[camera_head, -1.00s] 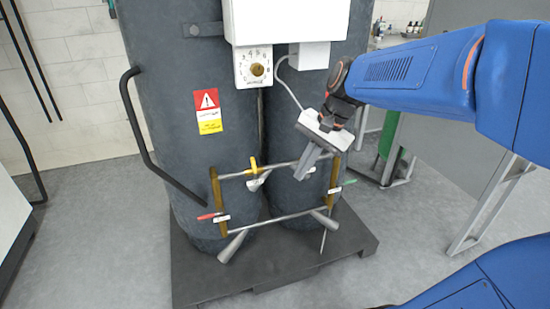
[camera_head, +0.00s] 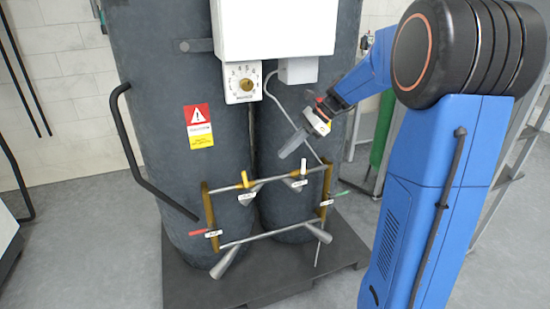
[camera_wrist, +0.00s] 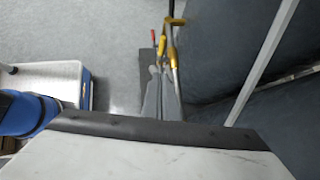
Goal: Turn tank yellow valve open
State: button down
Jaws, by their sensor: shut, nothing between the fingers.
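Yellow parts (camera_wrist: 172,22) also show in the wrist view, near the top centre; I cannot tell which handle is which there. My gripper (camera_head: 284,154) is shut and empty. It appears above the pipe frame in the head view, with its grey fingers slanting down to the left. It looks apart from both handles. A white label hangs by each yellow handle.
Two dark tanks (camera_head: 185,90) stand behind the pipes on a dark pallet (camera_head: 190,285). A red handle (camera_head: 200,232) is at lower left, a green one (camera_head: 340,194) at right. A white box (camera_head: 275,28) with a dial (camera_head: 245,84) is above; a thin cable hangs nearby.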

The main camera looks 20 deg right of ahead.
send_near(245, 181)
notch_tip(245, 181, down, 4)
jog(key=d, duration=0.1)
jog(key=shift+w+a, duration=0.35)
jog(key=shift+a, duration=0.5)
jog(key=shift+w+a, duration=0.35)
jog(key=shift+a, duration=0.55)
